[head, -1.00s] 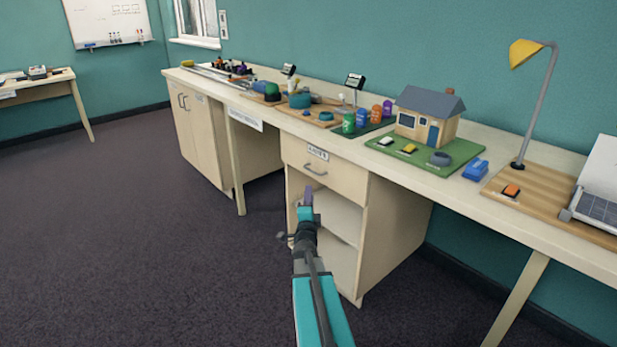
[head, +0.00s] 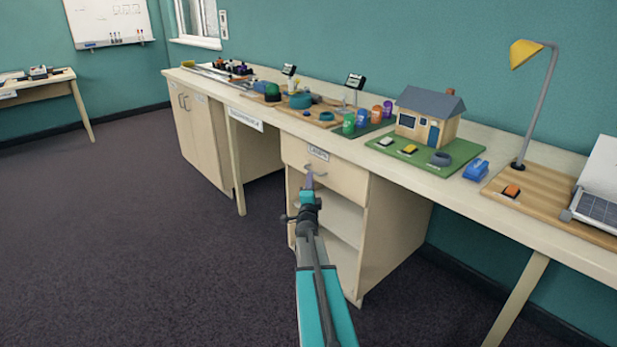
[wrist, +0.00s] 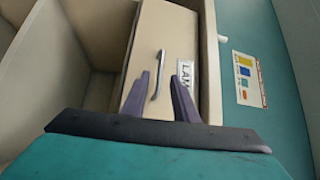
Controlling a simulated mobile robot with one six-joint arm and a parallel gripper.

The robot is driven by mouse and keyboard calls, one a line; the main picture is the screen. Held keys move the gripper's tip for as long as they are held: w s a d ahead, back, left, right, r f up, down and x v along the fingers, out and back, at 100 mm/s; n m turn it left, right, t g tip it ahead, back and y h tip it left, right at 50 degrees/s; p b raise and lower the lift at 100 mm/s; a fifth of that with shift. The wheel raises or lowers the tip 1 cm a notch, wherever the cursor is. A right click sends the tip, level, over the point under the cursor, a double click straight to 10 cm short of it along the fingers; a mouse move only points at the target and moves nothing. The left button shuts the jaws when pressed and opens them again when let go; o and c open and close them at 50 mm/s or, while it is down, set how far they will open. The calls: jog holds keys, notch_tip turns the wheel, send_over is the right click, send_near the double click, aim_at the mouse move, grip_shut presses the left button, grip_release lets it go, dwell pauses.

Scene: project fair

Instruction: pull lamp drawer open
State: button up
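The lamp drawer (head: 345,180) is a cream front under the counter with a white label (head: 318,154) and a grey bar handle (head: 322,175). It looks shut. In the wrist view the drawer front (wrist: 178,35) carries the label (wrist: 185,82), on which "LAM" can be read, and the handle (wrist: 158,70). My gripper (head: 309,182) is in front of the drawer at handle height, hiding part of the handle. In the wrist view my gripper (wrist: 160,90) has its two dark fingers apart, with the handle showing between them. Whether they touch it cannot be told.
Open shelves (head: 340,220) lie below the drawer. The counter above bears a model house (head: 428,115), a blue block (head: 476,170) and a yellow desk lamp (head: 526,52). A cupboard (head: 195,130) stands to the left. The dark carpet (head: 130,250) in front is clear.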

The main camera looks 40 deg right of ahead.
jog(key=shift+x, duration=2.75)
grip_shut()
